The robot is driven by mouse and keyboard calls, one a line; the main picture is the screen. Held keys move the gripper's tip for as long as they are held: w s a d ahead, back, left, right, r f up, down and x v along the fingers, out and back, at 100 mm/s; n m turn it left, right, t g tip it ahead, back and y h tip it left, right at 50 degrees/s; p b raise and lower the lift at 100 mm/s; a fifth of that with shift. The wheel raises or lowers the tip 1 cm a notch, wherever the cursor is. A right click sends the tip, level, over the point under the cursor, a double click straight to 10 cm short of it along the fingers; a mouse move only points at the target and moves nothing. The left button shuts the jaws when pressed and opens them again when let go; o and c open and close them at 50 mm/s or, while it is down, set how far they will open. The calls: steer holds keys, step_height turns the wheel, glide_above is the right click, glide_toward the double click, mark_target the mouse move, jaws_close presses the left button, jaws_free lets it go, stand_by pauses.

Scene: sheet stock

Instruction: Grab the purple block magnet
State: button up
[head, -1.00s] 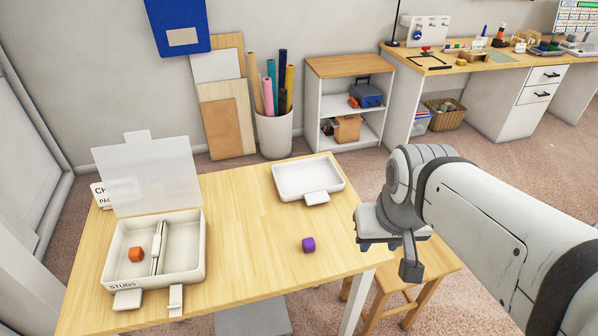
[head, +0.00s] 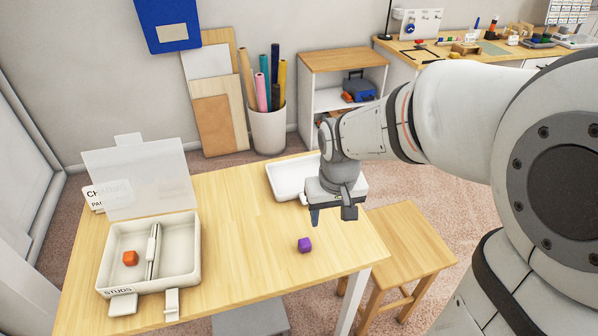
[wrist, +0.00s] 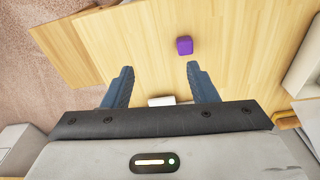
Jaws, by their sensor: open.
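The purple block magnet (head: 305,245) lies on the wooden table (head: 235,240), near its right front part. It also shows in the wrist view (wrist: 184,46), beyond the fingertips and a little right of the middle between them. My gripper (head: 331,216) is in the air above the table's right edge, just behind and to the right of the block in the head view. In the wrist view its two blue fingers (wrist: 160,70) are spread wide with nothing between them. The gripper is apart from the block.
A white tray (head: 283,178) lies behind my gripper, partly hidden by it. An open two-compartment box (head: 188,262) with an orange block (head: 130,258) in its left compartment stands on the left. A wooden stool (head: 412,240) is right of the table. The table's middle is clear.

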steer(key=n+g, duration=0.1)
glide_above(304, 240)
steer(key=f, duration=0.5)
steer(key=shift+d+f, duration=0.2)
steer(key=shift+a+f+p, duration=0.15)
steer(key=shift+f+p, duration=0.65)
steer(key=shift+f, duration=3.2)
steer(key=c, duration=1)
